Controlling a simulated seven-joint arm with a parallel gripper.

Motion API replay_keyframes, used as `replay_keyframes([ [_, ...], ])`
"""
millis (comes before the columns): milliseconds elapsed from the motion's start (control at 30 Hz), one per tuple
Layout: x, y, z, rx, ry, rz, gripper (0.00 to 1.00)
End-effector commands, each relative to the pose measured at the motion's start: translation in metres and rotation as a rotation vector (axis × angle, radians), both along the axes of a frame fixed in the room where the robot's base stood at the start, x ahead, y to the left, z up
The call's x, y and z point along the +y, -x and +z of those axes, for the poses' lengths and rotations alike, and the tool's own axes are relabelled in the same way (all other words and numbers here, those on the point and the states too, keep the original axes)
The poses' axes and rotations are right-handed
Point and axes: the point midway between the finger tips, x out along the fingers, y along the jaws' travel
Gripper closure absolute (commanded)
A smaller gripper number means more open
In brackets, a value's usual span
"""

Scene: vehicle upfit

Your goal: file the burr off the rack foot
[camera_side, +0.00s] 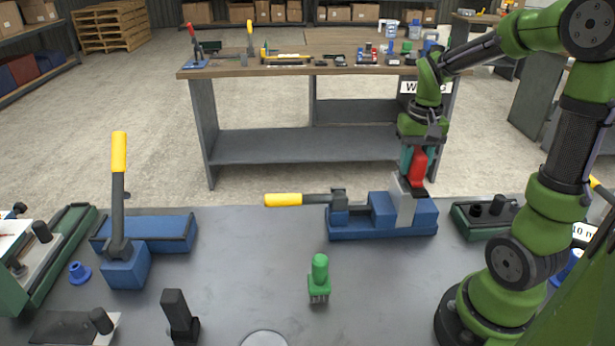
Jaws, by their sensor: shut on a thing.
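My gripper (416,158) is at the right of the middle, above the blue clamp (375,229), and is shut on a red tool (418,167). I take the red tool to be the file, but its working face is too small to make out. A pale grey upright block (403,203) stands in the blue clamp, and I take it for the rack foot. The red tool is right at the top of the grey block; I cannot tell whether they touch. The clamp's yellow-handled lever (284,200) lies flat, pointing left. No burr can be made out.
A green pronged tool (319,278) stands on the grey bench (235,265). A blue fixture (125,265) with an upright yellow lever is at left, beside a small blue ring part (80,273). A black block (179,315) stands in front. The bench's middle left is clear.

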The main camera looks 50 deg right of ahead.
Motion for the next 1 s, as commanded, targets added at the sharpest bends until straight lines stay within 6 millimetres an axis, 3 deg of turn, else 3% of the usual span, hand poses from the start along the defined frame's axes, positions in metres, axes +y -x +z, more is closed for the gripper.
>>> replay_keyframes([
  [1000,0.006,-0.0063,-0.0061,-0.001,0.001,0.002,1.0],
])
